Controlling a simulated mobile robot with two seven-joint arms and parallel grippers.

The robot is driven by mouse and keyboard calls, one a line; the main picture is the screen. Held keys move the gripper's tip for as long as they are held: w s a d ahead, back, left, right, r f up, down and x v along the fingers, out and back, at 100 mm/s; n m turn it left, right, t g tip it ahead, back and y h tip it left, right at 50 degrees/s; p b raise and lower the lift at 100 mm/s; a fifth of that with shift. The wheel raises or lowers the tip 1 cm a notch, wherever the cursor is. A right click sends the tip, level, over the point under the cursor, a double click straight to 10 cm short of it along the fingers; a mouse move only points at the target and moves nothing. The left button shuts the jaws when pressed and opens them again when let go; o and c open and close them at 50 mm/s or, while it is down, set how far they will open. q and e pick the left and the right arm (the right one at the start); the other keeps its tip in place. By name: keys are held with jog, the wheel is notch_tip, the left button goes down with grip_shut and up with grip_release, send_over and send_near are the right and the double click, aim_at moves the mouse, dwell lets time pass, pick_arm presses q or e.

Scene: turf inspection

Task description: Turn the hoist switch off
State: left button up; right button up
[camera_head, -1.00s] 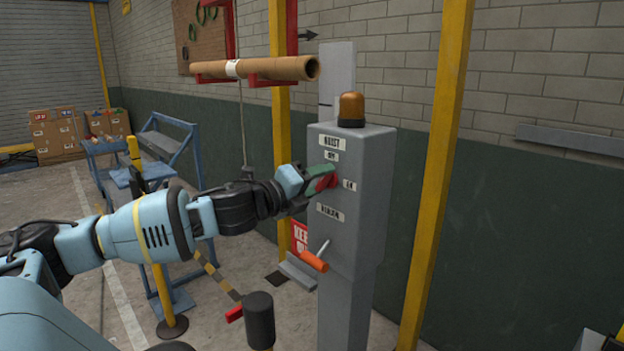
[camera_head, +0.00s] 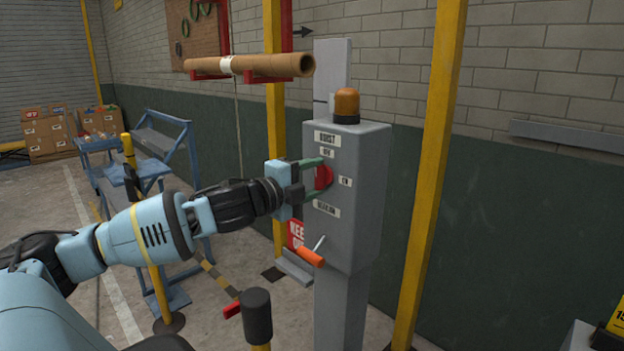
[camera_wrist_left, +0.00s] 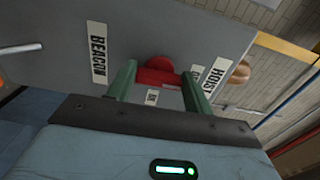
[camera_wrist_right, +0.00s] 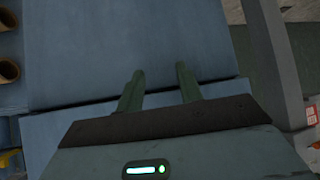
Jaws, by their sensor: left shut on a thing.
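The hoist switch is a red knob (camera_head: 323,177) on the front of a grey control box (camera_head: 361,200). A HOIST label (camera_head: 327,138) and an OFF label (camera_head: 327,152) are above it; an ON label (camera_head: 345,181) is to its right. My left gripper (camera_head: 319,178) is shut on the knob, one green finger above and one below. In the left wrist view the red knob (camera_wrist_left: 160,72) sits between the fingers. Its exact pointing direction is hard to tell. My right gripper (camera_wrist_right: 159,73) shows only in the right wrist view, fingers apart and empty.
A BEACON label (camera_head: 327,209) and an orange-handled lever (camera_head: 310,257) are lower on the box. An amber lamp (camera_head: 346,104) stands on top. Yellow posts (camera_head: 432,170) flank the box. A cardboard tube (camera_head: 260,65) lies on red brackets at the upper left.

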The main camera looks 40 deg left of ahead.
dwell(0.3)
pick_arm(q)
jog(key=o, duration=1)
